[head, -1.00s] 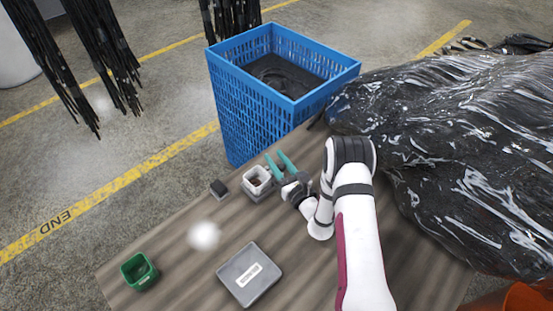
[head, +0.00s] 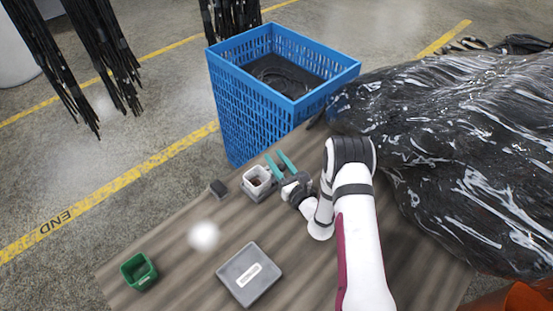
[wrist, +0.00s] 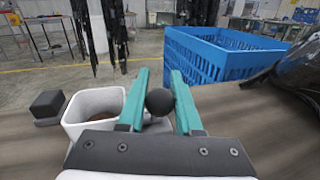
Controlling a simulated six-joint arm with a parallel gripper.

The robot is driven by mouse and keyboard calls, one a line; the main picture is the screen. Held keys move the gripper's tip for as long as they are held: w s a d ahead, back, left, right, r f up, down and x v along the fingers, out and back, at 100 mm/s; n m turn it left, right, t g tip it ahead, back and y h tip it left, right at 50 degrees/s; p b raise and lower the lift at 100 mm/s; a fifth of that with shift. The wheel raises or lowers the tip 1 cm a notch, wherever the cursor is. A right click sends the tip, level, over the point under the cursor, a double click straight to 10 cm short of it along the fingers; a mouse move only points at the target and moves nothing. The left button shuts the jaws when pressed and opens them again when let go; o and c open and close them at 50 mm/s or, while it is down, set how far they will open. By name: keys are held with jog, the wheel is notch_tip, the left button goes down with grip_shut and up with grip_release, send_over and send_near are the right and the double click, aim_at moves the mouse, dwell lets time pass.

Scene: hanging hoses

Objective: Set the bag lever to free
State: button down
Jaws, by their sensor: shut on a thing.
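A black ball knob (wrist: 160,102), which looks like the end of the bag lever, sits between the teal fingers of my gripper (wrist: 159,82) in the wrist view. The fingers are shut on it. In the head view my gripper (head: 280,161) is low at the table's far edge, just right of a small white box (head: 257,182). That white box also shows in the wrist view (wrist: 80,112), left of the fingers, with something dark brown inside. The lever's shaft, base and any position marks are hidden, so its setting cannot be read.
A small black block (head: 218,188) is left of the white box. A grey labelled case (head: 249,274) and a green bin (head: 138,271) are on the table nearer me. A tall blue crate (head: 225,105) stands beyond. A large black wrapped bundle (head: 460,150) fills the right.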

jog(key=shift+w, duration=0.1)
dwell(0.6)
jog(key=shift+w+a+n+g+h, duration=0.15)
jog(key=shift+w+a+g+h, duration=0.1)
jog(key=shift+g+h, duration=0.3)
jog(key=shift+w+a+n+g+h, duration=0.15)
jog(key=shift+w+a+g+h, duration=0.15)
jog(key=shift+g, duration=0.35)
jog(key=shift+w+a+f+n+g+h, duration=0.15)
jog(key=shift+w+a+n+g+h, duration=0.2)
jog(key=shift+g+h, duration=0.6)
jog(key=shift+w+a+f+g+h, duration=0.25)
jog(key=shift+g+h, duration=0.1)
jog(key=shift+g, duration=0.25)
jog(key=shift+w+a+f+g+h, duration=0.2)
jog(key=shift+g+h, duration=0.15)
jog(key=shift+g, duration=0.2)
jog(key=shift+w+a+f+n+g+h, duration=0.15)
jog(key=shift+f+n+g+h, duration=0.2)
jog(key=shift+g+h, duration=0.35)
jog(key=c, duration=0.6)
grip_release()
